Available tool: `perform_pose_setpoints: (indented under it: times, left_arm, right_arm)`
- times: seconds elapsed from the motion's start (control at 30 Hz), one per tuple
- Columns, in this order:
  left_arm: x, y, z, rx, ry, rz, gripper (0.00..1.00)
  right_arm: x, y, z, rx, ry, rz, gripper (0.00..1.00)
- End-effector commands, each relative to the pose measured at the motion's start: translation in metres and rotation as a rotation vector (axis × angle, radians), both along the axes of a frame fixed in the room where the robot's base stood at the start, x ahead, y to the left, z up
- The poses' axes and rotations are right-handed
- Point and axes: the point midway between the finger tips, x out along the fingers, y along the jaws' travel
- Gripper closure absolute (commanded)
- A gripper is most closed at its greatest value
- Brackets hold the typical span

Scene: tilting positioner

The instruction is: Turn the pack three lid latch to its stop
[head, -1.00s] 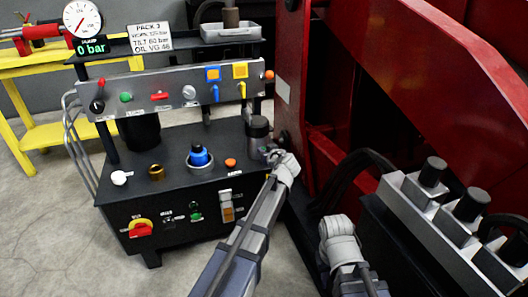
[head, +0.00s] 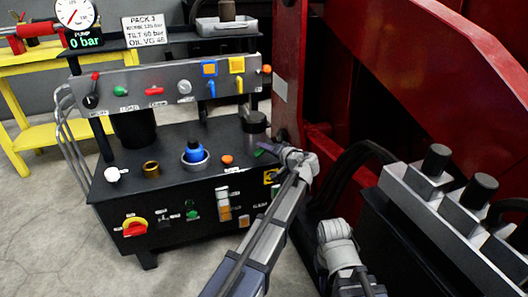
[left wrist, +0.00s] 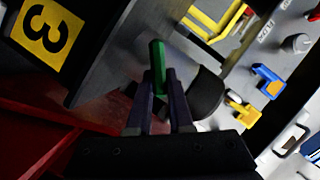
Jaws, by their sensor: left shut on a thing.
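My left gripper (head: 272,150) is at the right end of the black pack's top, beside the dark round cap (head: 254,122). In the left wrist view its two fingers (left wrist: 163,90) are shut on a green six-sided bar (left wrist: 158,54), which appears to be the lid latch's handle. The bar's green end (head: 259,153) just shows in the head view. The latch's pivot and stop cannot be made out. A yellow plate marked 3 (left wrist: 46,28) is near the gripper, and shows on the pack's front (head: 271,176). My right arm shows at lower centre, but its gripper does not.
A red steel frame (head: 400,60) stands close on the right of the pack. Black hoses and a grey valve block (head: 425,190) are at the right. A panel with levers and knobs (head: 165,85) stands above the pack; a blue knob (head: 194,152) is on its top.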

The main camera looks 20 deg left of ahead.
Motion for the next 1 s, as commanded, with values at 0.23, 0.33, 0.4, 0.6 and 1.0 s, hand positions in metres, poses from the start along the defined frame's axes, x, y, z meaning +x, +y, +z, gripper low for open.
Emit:
perform_pose_setpoints:
  times: [0.23,0.33,0.4,0.6,1.0]
  left_arm:
    - [0.001,-0.003,-0.01,0.19,0.132,0.002,1.0]
    - [0.002,-0.003,-0.011,0.264,0.182,0.002,1.0]
    - [0.002,-0.003,-0.012,0.312,0.215,0.002,1.0]
    - [0.002,-0.004,-0.013,0.432,0.297,0.002,1.0]
    - [0.002,-0.004,-0.013,0.568,0.388,0.0,1.0]
  right_arm:
    - [0.0,0.0,-0.025,0.0,-0.001,0.0,0.73]
    - [0.0,0.0,-0.033,0.001,-0.002,0.0,0.73]
    - [0.0,0.0,-0.039,0.001,-0.002,0.0,0.73]
    - [0.0,0.0,-0.052,0.001,-0.002,0.0,0.73]
    - [0.0,0.0,-0.066,0.001,-0.002,0.0,0.73]
